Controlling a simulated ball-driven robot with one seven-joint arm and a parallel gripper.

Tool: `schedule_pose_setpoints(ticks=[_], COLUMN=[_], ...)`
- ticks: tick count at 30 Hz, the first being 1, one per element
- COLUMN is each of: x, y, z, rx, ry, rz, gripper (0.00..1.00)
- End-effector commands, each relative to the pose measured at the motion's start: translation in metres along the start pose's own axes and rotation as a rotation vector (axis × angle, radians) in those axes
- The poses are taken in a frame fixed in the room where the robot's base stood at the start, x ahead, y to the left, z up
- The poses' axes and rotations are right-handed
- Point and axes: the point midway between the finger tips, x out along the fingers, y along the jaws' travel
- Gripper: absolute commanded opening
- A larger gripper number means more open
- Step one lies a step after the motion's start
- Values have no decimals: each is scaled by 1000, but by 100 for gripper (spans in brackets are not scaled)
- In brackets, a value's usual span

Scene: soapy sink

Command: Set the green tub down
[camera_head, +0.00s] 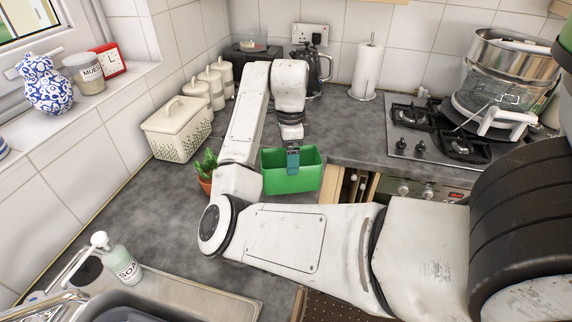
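The green tub (303,178) is in the middle of the picture, upright, at the counter's inner corner. Its right part overlaps the front edge of the counter in the picture. My gripper (293,160) points down at the tub's near wall, with a grey-teal finger part over the rim. The gripper looks closed on that wall, but the far finger is hidden. I cannot tell whether the tub's base touches the counter.
A potted plant (206,170) stands just left of the tub, partly behind my arm. A cream bread bin (177,128) and canisters (217,84) stand further left. A gas hob (438,130) lies right. The soap bottle (122,262) stands by the sink. Grey counter (150,200) at left is clear.

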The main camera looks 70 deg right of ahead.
Motion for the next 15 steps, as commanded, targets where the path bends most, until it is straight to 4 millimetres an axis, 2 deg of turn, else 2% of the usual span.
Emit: schedule_pose_setpoints(ticks=[8, 15], x=[15, 45], y=[-11, -12], z=[7, 8], rx=[-2, -1], ry=[1, 0], rz=[0, 1], gripper=[47, 47])
